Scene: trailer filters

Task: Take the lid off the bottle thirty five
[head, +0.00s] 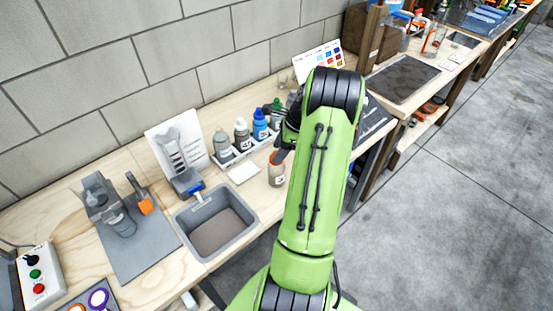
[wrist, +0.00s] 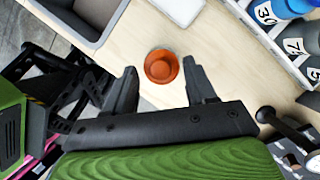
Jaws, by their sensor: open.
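A bottle with an orange lid (wrist: 161,67) stands on the wooden bench, seen from straight above in the wrist view. In the head view its pale body (head: 277,178) shows a label too small to read, and it stands upright just left of my arm. My gripper (wrist: 159,66) is open, with one finger on each side of the lid in the picture. I see clear gaps between lid and fingers, and the gripper seems above it. In the head view my gripper (head: 283,148) is partly hidden by my arm.
A tray (head: 228,158) of several labelled bottles, including a blue one (head: 261,126), stands behind. A white pad (head: 243,172) lies left of the bottle, beside a grey bin (head: 213,222) sunk in the bench. The wall is close behind the bench.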

